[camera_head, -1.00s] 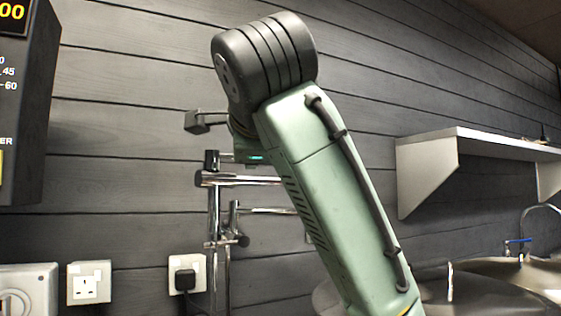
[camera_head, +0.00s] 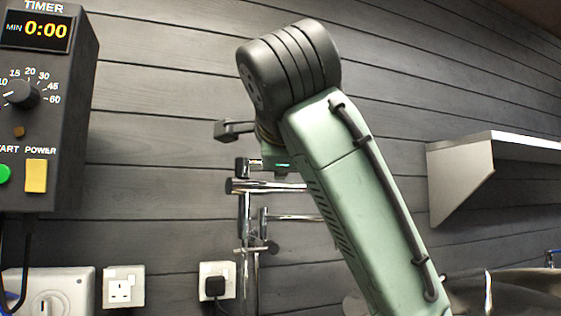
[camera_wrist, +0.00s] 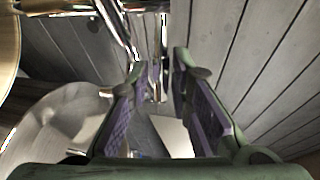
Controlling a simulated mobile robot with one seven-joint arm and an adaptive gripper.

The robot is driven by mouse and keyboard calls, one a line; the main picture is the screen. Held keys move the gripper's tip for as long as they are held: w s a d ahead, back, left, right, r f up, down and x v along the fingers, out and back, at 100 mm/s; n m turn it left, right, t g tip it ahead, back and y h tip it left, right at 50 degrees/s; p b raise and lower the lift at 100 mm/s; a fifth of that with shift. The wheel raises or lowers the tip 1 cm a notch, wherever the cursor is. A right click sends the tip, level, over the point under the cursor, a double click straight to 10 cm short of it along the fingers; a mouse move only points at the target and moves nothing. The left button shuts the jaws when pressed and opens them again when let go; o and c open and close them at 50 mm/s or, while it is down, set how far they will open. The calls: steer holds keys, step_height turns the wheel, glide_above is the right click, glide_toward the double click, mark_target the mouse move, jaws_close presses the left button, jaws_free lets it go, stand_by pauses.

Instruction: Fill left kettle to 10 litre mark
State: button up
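Chrome pipes with a valve (camera_head: 250,188) stand against the wall, partly behind my arm in the head view. A vertical chrome pipe (camera_wrist: 163,40) also shows beyond my fingertips in the wrist view. My gripper (camera_wrist: 160,66) is open, its two purple-padded fingers apart, with nothing held. Whether the pipe lies between the tips or beyond them I cannot tell. A shiny round steel vessel (camera_wrist: 60,125) is left of the fingers, and curved metal (camera_wrist: 8,50) shows at the upper left. Steel kettle-like metal (camera_head: 515,290) shows at the head view's lower right. The 10 litre mark and water level are not visible.
A timer box (camera_head: 40,110) reading 0:00, with a dial and buttons, hangs at the left. Below are a wall socket (camera_head: 123,287) and a plugged socket (camera_head: 217,267). A white shelf (camera_head: 465,180) juts from the wall at the right.

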steer(key=s+r, duration=0.2)
steer(key=s, duration=0.9)
steer(key=shift+s+a+r, duration=0.2)
steer(key=shift+s+a, duration=0.1)
steer(key=shift+s, duration=0.05)
stand_by(0.7)
